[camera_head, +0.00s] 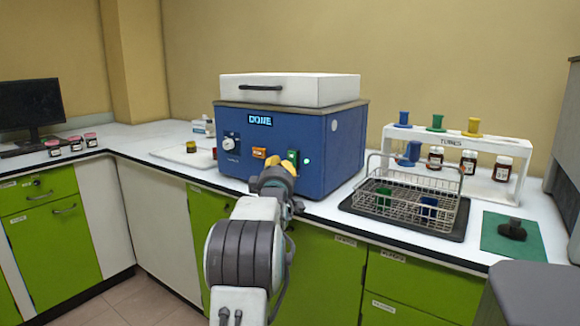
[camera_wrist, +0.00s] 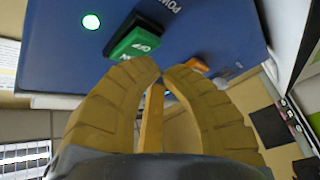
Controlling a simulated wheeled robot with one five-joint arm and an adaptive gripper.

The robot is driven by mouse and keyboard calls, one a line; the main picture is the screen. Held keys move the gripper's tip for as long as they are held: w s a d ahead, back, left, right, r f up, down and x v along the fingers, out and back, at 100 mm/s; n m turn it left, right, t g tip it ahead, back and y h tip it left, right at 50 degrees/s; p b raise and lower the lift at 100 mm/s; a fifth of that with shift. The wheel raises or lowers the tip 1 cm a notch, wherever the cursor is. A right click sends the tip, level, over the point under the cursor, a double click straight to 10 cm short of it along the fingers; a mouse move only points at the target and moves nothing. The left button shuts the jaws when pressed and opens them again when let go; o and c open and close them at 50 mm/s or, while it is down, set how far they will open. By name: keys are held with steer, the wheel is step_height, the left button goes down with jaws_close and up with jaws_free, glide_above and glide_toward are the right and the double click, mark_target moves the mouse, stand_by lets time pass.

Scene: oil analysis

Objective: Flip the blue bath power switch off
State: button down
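The blue bath (camera_head: 340,150) stands on the counter with a white lid on top and a display reading "DONE". Its power switch (camera_head: 292,157) is green, at the right of the front panel; it also shows close up in the wrist view (camera_wrist: 138,42), below partly cut-off "POWER" lettering. A green light (camera_head: 307,161) glows beside it. My gripper (camera_head: 275,165) is in front of the panel, its yellow fingers hiding part of it. In the wrist view my gripper (camera_wrist: 161,70) has its fingertips together, empty, just beside the green switch. I cannot tell whether they touch it.
An orange switch (camera_head: 259,153) and a dial (camera_head: 231,143) are left of the green switch. A wire basket (camera_head: 418,193) on a dark tray and a white tube rack (camera_head: 505,150) stand to the right. A white board (camera_head: 178,155) lies left of the bath.

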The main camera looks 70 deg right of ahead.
steer(key=shift+d+f+b, duration=0.2)
steer(key=shift+d+b, duration=0.1)
steer(key=shift+b, duration=0.4)
steer(key=shift+s+d+b, duration=0.2)
steer(key=shift+d+b, duration=0.25)
steer(key=shift+d, duration=0.05)
stand_by(0.6)
steer(key=shift+w+a+b, duration=0.1)
steer(key=shift+a+b, duration=0.2)
steer(key=shift+b, duration=0.3)
steer(key=shift+a+r+b, duration=0.2)
steer(key=shift+a+b, duration=0.3)
steer(key=shift+b, duration=0.2)
steer(key=shift+w, duration=0.1)
stand_by(0.4)
